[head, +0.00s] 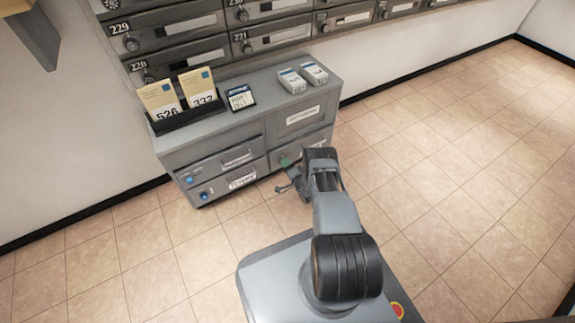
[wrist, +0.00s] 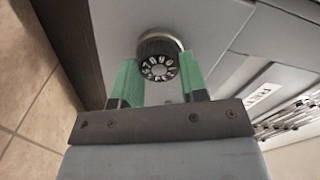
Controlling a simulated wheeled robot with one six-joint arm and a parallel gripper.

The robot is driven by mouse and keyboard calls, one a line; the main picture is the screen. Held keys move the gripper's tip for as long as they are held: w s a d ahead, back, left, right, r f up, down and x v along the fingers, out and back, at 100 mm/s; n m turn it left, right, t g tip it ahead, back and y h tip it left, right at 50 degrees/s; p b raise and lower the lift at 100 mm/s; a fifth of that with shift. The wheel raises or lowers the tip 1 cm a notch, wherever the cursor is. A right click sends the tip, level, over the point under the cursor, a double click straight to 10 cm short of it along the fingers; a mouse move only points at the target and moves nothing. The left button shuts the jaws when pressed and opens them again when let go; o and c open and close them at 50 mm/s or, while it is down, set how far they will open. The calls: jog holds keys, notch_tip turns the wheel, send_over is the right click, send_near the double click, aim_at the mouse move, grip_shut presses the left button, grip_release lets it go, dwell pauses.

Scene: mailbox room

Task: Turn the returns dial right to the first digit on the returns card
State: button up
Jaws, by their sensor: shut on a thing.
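The dial (wrist: 159,66) is a dark round knob with white digits around its face, on a grey panel in the wrist view. My gripper (wrist: 160,84) has its two green fingers on either side of the dial, shut on it. In the head view my gripper (head: 289,164) is at the lower right front of the grey cabinet (head: 225,134), and the arm hides the dial. A small dark-framed card (head: 240,97) stands on the cabinet top; its writing is too small to read surely. I cannot read which digit the dial is set to.
Numbered mailboxes (head: 184,47) line the wall behind. Tiled floor (head: 460,165) on the right is clear.

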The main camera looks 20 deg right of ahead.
jog(key=shift+f+m, duration=0.1)
jog(key=shift+m, duration=1.2)
jog(key=shift+m, duration=0.3)
jog(key=o, duration=0.9)
jog(key=shift+s+d, duration=0.1)
jog(key=shift+s, duration=0.05)
